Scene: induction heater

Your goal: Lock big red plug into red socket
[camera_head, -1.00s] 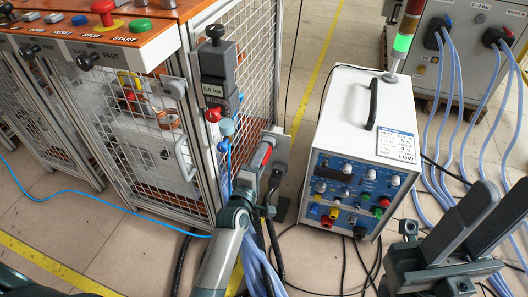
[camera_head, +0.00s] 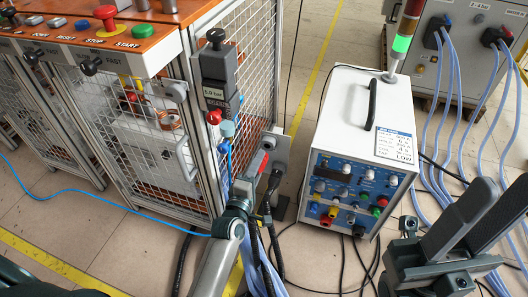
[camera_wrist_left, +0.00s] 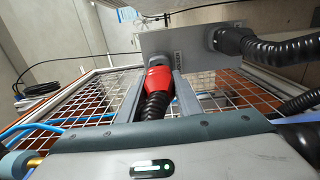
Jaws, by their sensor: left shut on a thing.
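The big red plug (camera_wrist_left: 158,80) sits between the fingers of my left gripper (camera_wrist_left: 158,72) in the left wrist view, with a black ribbed cable behind it. Its front end is up against or very close to a grey socket plate (camera_wrist_left: 190,43). I cannot tell how far it is in, and the red socket is hidden behind it. In the head view only a bit of red plug (camera_head: 264,161) shows, beside the caged machine, with my left gripper (camera_head: 257,176) shut around it. My right gripper (camera_head: 490,200) is open and empty at the right.
A second black plug and hose (camera_wrist_left: 235,42) enters the same plate at the right. The wire-mesh cage (camera_head: 255,90) stands at the left. A white power box (camera_head: 340,110) stands right of the plug. Cables lie on the floor between them.

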